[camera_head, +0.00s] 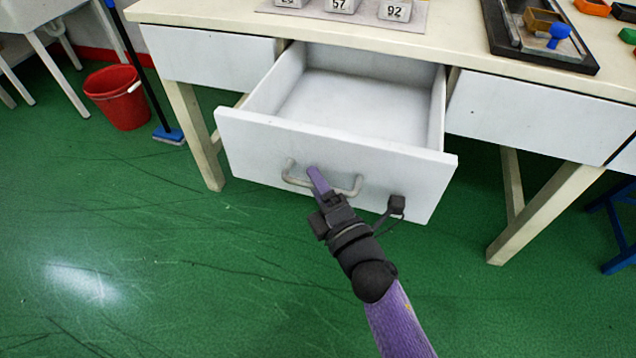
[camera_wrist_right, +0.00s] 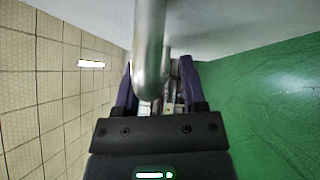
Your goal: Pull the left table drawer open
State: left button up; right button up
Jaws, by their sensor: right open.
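A white table drawer (camera_head: 340,160) is pulled out and its inside looks empty in the head view. It sits between two closed white fronts. A grey bar handle (camera_head: 354,188) is on its front and shows large in the wrist view (camera_wrist_right: 150,45). My right gripper (camera_head: 316,178), with purple fingers, is at the handle. In the wrist view my right gripper (camera_wrist_right: 158,82) is open, with the handle bar running between its two fingers; whether they touch it I cannot tell. My left gripper is not in view.
The table top (camera_head: 460,45) holds number-marked blocks (camera_head: 394,11) and a dark tray (camera_head: 500,45). A closed front (camera_head: 210,57) is at the left, another (camera_head: 540,115) at the right. A red bucket (camera_head: 118,98) and blue broom (camera_head: 168,135) stand left. The green floor in front is clear.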

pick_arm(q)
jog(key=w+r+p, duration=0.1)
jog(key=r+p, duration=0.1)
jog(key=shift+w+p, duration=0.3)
pick_arm(e)
jog(key=v, duration=1)
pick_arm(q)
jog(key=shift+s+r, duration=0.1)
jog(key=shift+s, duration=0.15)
pick_arm(e)
jog(key=shift+a, duration=0.1)
